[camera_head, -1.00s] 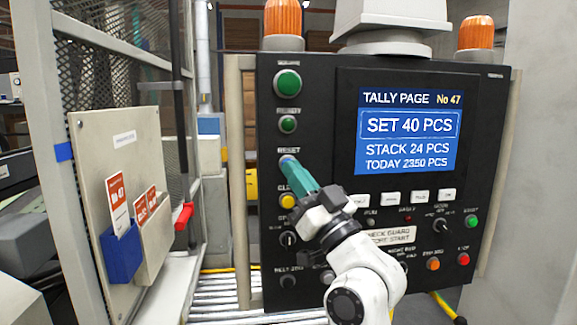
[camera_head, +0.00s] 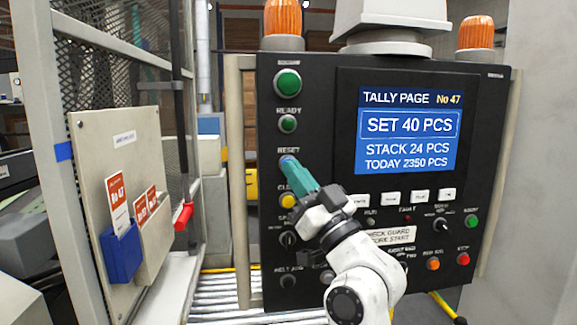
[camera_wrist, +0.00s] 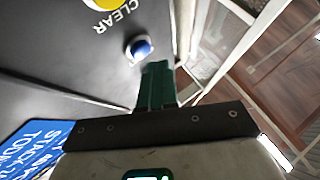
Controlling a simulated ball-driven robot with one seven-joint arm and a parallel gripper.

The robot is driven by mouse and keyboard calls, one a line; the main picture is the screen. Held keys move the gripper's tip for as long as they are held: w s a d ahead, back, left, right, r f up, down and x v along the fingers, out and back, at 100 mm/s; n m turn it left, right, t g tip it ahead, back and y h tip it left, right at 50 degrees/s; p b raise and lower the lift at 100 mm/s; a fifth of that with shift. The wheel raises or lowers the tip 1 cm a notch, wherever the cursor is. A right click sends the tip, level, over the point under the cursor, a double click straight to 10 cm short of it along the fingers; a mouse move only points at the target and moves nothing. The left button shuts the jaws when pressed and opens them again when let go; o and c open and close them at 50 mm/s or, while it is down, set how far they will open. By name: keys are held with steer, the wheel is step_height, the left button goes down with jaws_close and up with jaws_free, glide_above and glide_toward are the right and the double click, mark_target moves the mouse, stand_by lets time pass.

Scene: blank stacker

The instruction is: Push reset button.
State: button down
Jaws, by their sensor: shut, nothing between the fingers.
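The reset button is a round blue button on the black control panel, under the RESET label. In the wrist view the reset button (camera_wrist: 141,47) shows whole, in a pale ring, just beyond my fingertips. In the head view only a sliver of it (camera_head: 285,158) shows past the fingers. My gripper (camera_head: 292,167) has teal fingers, shut and empty, pointing at the button. In the wrist view the shut fingers (camera_wrist: 157,68) end close beside the button. I cannot tell whether they touch it.
A yellow CLEAR button (camera_head: 287,201) sits just below, and a green READY button (camera_head: 288,124) above. The screen (camera_head: 407,130) reads SET 40 PCS, STACK 24 PCS. A mesh guard with a card board (camera_head: 100,140) stands at the left.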

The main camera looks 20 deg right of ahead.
steer(key=shift+w, duration=0.15)
steer(key=shift+w+d+b, duration=0.1)
steer(key=shift+w+b, duration=0.15)
steer(key=shift+b, duration=0.05)
steer(key=shift+w+d+b, duration=0.1)
steer(key=shift+w+b, duration=0.2)
steer(key=shift+w, duration=0.1)
stand_by(0.7)
steer(key=shift+s, duration=0.15)
steer(key=shift+s+a, duration=0.2)
steer(key=shift+s, duration=0.45)
steer(key=shift+s, duration=0.1)
steer(key=s, duration=0.2)
steer(key=s+a+p, duration=0.1)
steer(key=s, duration=0.1)
steer(key=shift+s+a, duration=0.2)
steer(key=shift+s, duration=0.15)
stand_by(0.8)
